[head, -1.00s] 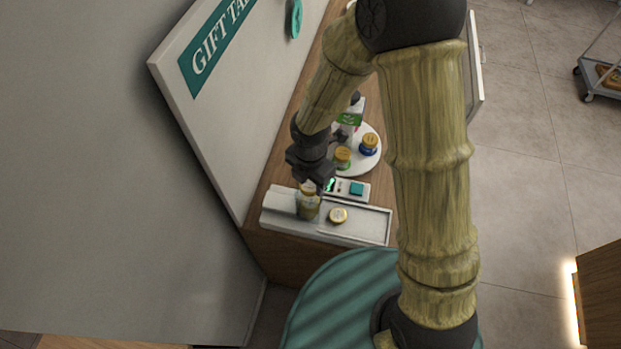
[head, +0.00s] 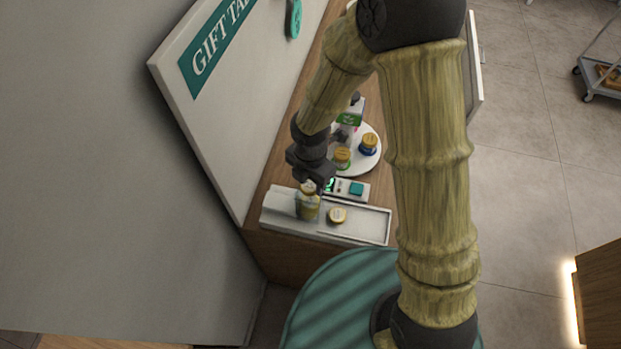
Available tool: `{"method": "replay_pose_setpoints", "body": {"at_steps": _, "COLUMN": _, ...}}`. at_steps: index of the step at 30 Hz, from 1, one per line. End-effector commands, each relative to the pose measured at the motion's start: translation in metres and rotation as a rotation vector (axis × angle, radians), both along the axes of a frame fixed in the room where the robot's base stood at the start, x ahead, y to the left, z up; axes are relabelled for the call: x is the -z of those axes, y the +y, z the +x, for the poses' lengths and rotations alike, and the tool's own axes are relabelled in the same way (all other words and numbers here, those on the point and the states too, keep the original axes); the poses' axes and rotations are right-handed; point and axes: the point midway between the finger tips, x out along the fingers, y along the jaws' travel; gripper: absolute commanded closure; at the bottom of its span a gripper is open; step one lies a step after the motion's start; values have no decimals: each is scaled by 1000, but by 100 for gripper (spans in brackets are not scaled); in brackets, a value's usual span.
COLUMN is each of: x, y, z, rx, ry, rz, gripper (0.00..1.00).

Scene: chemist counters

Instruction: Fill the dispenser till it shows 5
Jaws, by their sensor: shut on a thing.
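My gripper (head: 309,182) is over the white dispenser tray (head: 352,237) near the counter's end, seen from above in the head view. It is shut on a small yellowish jar (head: 307,208), which stands or hangs at the tray's left part. I cannot tell whether the jar touches the tray. A round tan lid (head: 337,215) lies in the tray to the right of the jar. Behind the tray is a white device (head: 346,189) with a teal button (head: 356,188) and a small green-lit display (head: 330,184). The display's number is too small to read.
A tall white panel (head: 215,110) borders the counter (head: 278,165) on the left.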

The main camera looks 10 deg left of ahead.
Motion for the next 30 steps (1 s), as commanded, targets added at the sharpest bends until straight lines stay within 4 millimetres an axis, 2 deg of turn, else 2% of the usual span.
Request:
{"method": "replay_pose_setpoints", "body": {"at_steps": 1, "x": 0, "y": 0, "z": 0, "rx": 0, "ry": 0, "rz": 0, "gripper": 76}}
{"method": "replay_pose_setpoints", "body": {"at_steps": 2, "x": 0, "y": 0, "z": 0, "rx": 0, "ry": 0, "rz": 0, "gripper": 52}}
{"method": "replay_pose_setpoints", "body": {"at_steps": 4, "x": 0, "y": 0, "z": 0, "rx": 0, "ry": 0, "rz": 0, "gripper": 39}}
{"method": "replay_pose_setpoints", "body": {"at_steps": 6, "x": 0, "y": 0, "z": 0, "rx": 0, "ry": 0, "rz": 0, "gripper": 29}}
{"method": "replay_pose_setpoints", "body": {"at_steps": 14, "x": 0, "y": 0, "z": 0, "rx": 0, "ry": 0, "rz": 0, "gripper": 29}}
{"method": "replay_pose_setpoints", "body": {"at_steps": 19, "x": -8, "y": 0, "z": 1, "rx": 2, "ry": -2, "rz": 2, "gripper": 29}}
{"method": "replay_pose_setpoints", "body": {"at_steps": 23, "x": -25, "y": 0, "z": 1, "rx": 2, "ry": -4, "rz": 2, "gripper": 29}}
{"method": "replay_pose_setpoints", "body": {"at_steps": 30, "x": -72, "y": 0, "z": 2, "rx": 4, "ry": -7, "rz": 3, "gripper": 29}}
